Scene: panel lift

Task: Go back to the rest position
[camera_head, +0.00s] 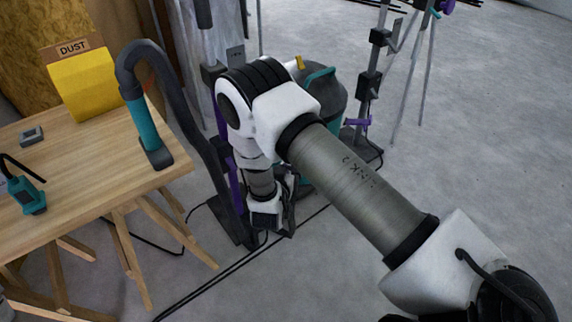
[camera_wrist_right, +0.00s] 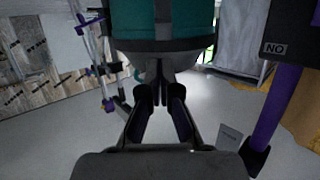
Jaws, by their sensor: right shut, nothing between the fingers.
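My right arm comes in from the lower right of the head view and bends down at its elbow. My right gripper (camera_head: 288,205) hangs low beyond the table's right side, partly hidden by my own wrist. In the right wrist view my right gripper (camera_wrist_right: 160,95) has its dark fingers together with nothing between them. A teal and dark drum-shaped machine (camera_wrist_right: 165,22) stands just beyond the fingertips in that view. In the head view the drum machine (camera_head: 333,98) is partly hidden behind my arm. My left gripper is not in view.
A wooden table (camera_head: 95,165) at left bears a yellow dust box (camera_head: 85,85), a teal hose nozzle (camera_head: 143,125) and a small teal tool (camera_head: 27,195). A purple post (camera_head: 234,180) and dark stand are close to my right wrist. Tripods stand behind; open floor lies right.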

